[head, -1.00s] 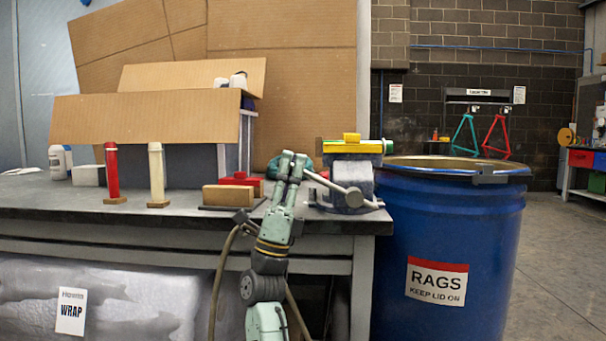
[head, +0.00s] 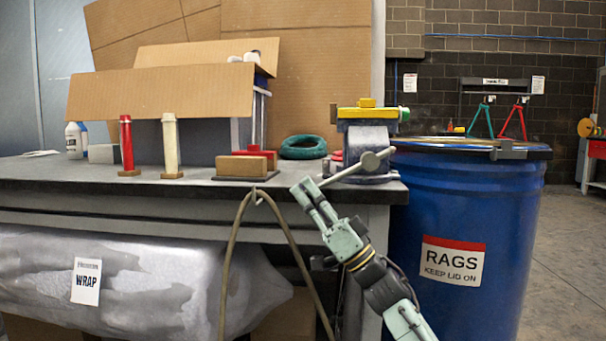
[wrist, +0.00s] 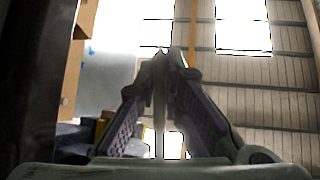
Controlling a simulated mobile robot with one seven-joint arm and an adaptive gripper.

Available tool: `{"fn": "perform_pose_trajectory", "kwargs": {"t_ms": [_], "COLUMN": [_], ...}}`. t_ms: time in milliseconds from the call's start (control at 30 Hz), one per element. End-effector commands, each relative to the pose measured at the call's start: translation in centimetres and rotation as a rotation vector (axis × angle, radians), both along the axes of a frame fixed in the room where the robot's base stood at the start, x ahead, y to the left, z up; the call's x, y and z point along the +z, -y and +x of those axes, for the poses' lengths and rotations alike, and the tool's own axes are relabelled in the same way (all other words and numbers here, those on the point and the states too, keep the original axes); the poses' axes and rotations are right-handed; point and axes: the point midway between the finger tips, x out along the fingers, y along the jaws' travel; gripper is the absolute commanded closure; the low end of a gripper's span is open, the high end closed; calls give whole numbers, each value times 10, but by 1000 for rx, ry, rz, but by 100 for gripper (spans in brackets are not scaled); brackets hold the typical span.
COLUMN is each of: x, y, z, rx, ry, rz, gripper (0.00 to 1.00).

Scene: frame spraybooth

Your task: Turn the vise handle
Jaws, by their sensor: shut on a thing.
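The vise (head: 366,139) is mounted at the right end of the workbench, with a yellow piece (head: 367,110) across its top. Its grey handle (head: 345,174) runs through a round hub (head: 370,161), sloping from lower left to upper right, where a knob shows. My gripper (head: 303,187) is at the lower left end of the handle, just in front of the bench edge, and is shut on it. In the wrist view the thin bar of the handle (wrist: 159,95) lies between the two dark finger pads. The exact contact is hard to see.
A blue rags drum (head: 465,215) stands close to the right of the bench. A brown block (head: 243,166), a green coil (head: 303,147) and red and cream tubes (head: 170,147) are on the bench (head: 80,172). A hose (head: 237,235) hangs over its front.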

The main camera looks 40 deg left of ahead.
Motion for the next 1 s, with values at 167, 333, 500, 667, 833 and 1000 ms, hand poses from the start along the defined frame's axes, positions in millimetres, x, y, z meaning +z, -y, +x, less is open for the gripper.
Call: {"fn": "perform_pose_trajectory", "kwargs": {"t_ms": [167, 333, 500, 667, 833, 1000], "x": [-8, -22, -32, -38, -42, -44], "y": [10, 17, 24, 28, 31, 31], "z": [0, 4, 9, 11, 13, 13], "rx": [8, 13, 16, 18, 19, 20], "ry": [105, 175, 225, 257, 272, 277], "rz": [-131, -234, -311, -354, -378, -383], "gripper": [100, 100, 100, 100, 100, 100]}}
